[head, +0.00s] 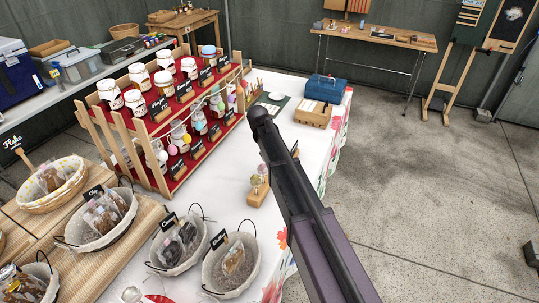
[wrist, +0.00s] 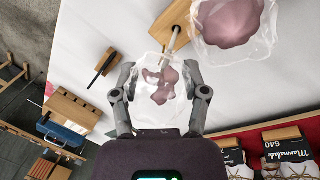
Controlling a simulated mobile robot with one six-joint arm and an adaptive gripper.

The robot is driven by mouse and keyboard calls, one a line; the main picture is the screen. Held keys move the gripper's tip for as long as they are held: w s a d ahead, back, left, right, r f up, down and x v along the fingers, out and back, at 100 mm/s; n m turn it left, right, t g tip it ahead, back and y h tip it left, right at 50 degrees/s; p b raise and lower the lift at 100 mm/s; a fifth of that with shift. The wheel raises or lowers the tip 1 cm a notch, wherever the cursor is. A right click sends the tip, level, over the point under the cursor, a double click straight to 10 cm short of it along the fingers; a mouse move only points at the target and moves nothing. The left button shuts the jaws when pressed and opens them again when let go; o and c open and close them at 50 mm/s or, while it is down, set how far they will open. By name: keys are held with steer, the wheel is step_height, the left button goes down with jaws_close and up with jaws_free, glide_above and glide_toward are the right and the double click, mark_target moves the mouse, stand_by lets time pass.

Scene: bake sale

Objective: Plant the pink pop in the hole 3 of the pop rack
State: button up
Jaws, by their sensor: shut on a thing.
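A pink pop (wrist: 163,88) in clear wrap is between the fingers of my gripper (wrist: 160,80), which is shut on it. Its pale stick points away from the gripper toward the wooden pop rack (wrist: 171,24); whether the tip is inside a hole, and which one, I cannot tell. A second wrapped pink pop (wrist: 229,20) shows large at the top right, beside the rack's top. In the head view the rack (head: 254,199) stands on the white table just left of my arm, with wrapped pops above it. My gripper is not clearly visible there.
A tiered red shelf (head: 176,168) of jars stands left of the rack. Baskets of bagged treats (head: 231,268) are in front. A wooden box (head: 313,112) and a blue toolbox (head: 325,88) sit at the far table end. White cloth around the rack is mostly clear.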

steer(key=shift+a+b+x, duration=0.25)
steer(key=shift+b+x, duration=0.9)
steer(key=o, duration=0.8)
steer(key=shift+s, duration=0.1)
steer(key=shift+r, duration=0.1)
